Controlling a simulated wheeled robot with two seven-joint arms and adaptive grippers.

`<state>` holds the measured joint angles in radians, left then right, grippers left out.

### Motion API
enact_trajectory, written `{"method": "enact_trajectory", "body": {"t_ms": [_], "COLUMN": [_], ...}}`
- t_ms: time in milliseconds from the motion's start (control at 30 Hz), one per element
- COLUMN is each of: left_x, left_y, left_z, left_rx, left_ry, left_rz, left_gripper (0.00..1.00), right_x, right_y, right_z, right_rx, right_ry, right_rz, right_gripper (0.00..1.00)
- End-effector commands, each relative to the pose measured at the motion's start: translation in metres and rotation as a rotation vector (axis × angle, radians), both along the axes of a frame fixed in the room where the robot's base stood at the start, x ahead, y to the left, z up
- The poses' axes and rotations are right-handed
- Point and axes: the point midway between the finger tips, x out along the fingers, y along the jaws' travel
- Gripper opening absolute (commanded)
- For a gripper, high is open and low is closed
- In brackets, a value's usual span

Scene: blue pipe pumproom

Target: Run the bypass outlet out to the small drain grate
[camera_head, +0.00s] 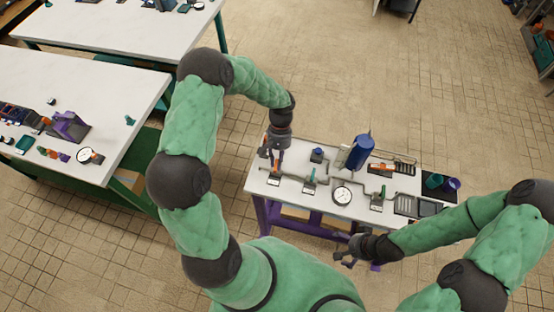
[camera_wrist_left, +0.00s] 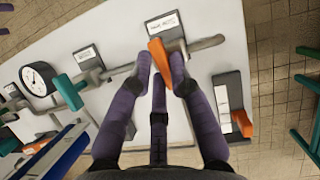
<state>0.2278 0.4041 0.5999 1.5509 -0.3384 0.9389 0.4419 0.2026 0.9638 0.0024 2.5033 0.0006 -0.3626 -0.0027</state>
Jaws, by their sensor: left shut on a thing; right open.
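A pipe assembly stands on the white bench (camera_head: 258,183). My left gripper (camera_head: 273,152) is over the bench's left end. In the left wrist view its purple fingers (camera_wrist_left: 161,72) are shut around an orange lever (camera_wrist_left: 159,57) on the grey pipe (camera_wrist_left: 205,43), by a labelled plate (camera_wrist_left: 162,26) whose text is too blurred to read. Teal-handled valves (camera_head: 311,179) (camera_head: 380,197) sit along the pipe. Slatted grates lie at the right, one at the back (camera_head: 404,168) and one nearer (camera_head: 405,206). My right gripper (camera_head: 346,250) is open and empty before the front edge.
A round gauge (camera_head: 342,195) stands mid-bench, with a blue cylinder (camera_head: 360,150) behind it. Another orange lever (camera_wrist_left: 242,123) sits on a separate dark plate. Purple and teal cups (camera_head: 451,185) stand at the right end. Cluttered white tables (camera_head: 110,85) are at left.

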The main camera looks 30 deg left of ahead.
Motion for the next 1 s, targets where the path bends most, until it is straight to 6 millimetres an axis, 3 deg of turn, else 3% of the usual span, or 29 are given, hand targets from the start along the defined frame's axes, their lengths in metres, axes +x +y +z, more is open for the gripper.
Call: {"method": "enact_trajectory", "body": {"t_ms": [300, 867, 900, 933, 1000], "left_x": [0.0003, 0.0001, 0.0001, 0.0001, 0.0], "left_y": [-0.0012, -0.001, -0.001, -0.001, -0.0011], "left_z": [0.0002, 0.0001, 0.0001, 0.0, 0.0001], "left_rx": [0.0, 0.0, 0.0, 0.0, 0.0], "left_ry": [-0.001, -0.002, -0.002, -0.002, -0.002], "left_rz": [-0.128, -0.156, -0.155, -0.155, -0.155], "left_gripper": [0.0, 0.0, 0.31, 0.4, 0.44], "right_x": [0.0001, 0.0, 0.0, 0.0, 0.0], "right_y": [0.0, 0.0, 0.0, 0.0, 0.0], "right_z": [0.0014, 0.0016, 0.0016, 0.0016, 0.0016], "right_rx": [0.0, 0.0, 0.0, 0.0, 0.0], "right_ry": [0.0, 0.0, 0.0, 0.0, 0.0], "right_rz": [0.0, 0.0, 0.0, 0.0, 0.0], "right_gripper": [1.0, 1.0, 1.0, 1.0, 1.0]}}
